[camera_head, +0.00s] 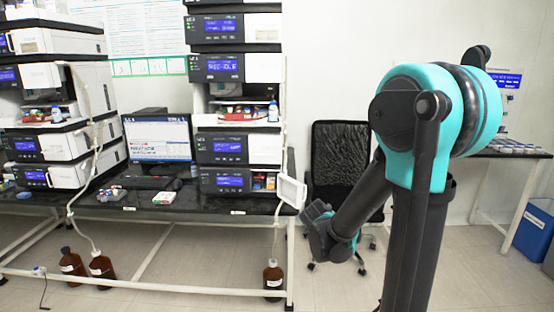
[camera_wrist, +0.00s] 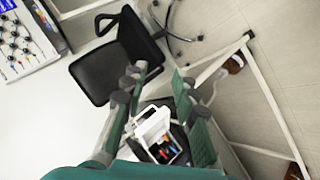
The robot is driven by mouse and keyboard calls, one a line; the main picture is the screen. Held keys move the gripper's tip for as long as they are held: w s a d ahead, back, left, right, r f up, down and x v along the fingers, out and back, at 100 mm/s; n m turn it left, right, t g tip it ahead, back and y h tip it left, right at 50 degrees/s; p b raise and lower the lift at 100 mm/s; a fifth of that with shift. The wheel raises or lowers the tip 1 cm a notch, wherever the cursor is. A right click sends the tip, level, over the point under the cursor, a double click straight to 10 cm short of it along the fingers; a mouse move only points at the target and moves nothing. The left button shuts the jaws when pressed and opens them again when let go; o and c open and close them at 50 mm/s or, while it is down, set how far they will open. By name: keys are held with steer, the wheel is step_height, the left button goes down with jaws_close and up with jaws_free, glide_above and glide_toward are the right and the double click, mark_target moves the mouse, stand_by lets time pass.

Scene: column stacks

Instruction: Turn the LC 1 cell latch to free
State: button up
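The middle instrument stack has a bottom module (camera_head: 222,181) with a blue display. Its right compartment (camera_head: 264,182) is open and holds small coloured parts. A white door panel (camera_head: 291,191) stands swung out at its right side. My gripper (camera_head: 312,211) is just right of and below this door; its fingers are hard to make out there. In the wrist view my gripper (camera_wrist: 158,78) is open, with nothing between its fingertips. A white housing with coloured parts (camera_wrist: 163,142) shows between the fingers, partly hidden. I cannot make out the latch or its position.
The black bench (camera_head: 150,208) carries the stacks, a monitor (camera_head: 157,138) and a keyboard. A black chair (camera_head: 338,155) stands behind my gripper, and also fills the upper wrist view (camera_wrist: 112,60). Brown bottles (camera_head: 273,279) stand on the floor below. A blue bin (camera_head: 534,228) is far right.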

steer(key=s+f+m+g+y, duration=0.2)
steer(key=s+f+m, duration=0.1)
steer(key=s, duration=0.8)
steer(key=s+f+m+g+y, duration=0.2)
steer(key=s+f+m, duration=0.1)
steer(key=s, duration=0.9)
steer(key=shift+s+a+f+g+y, duration=0.15)
steer(key=shift+s+g+y, duration=0.15)
steer(key=shift+g, duration=0.1)
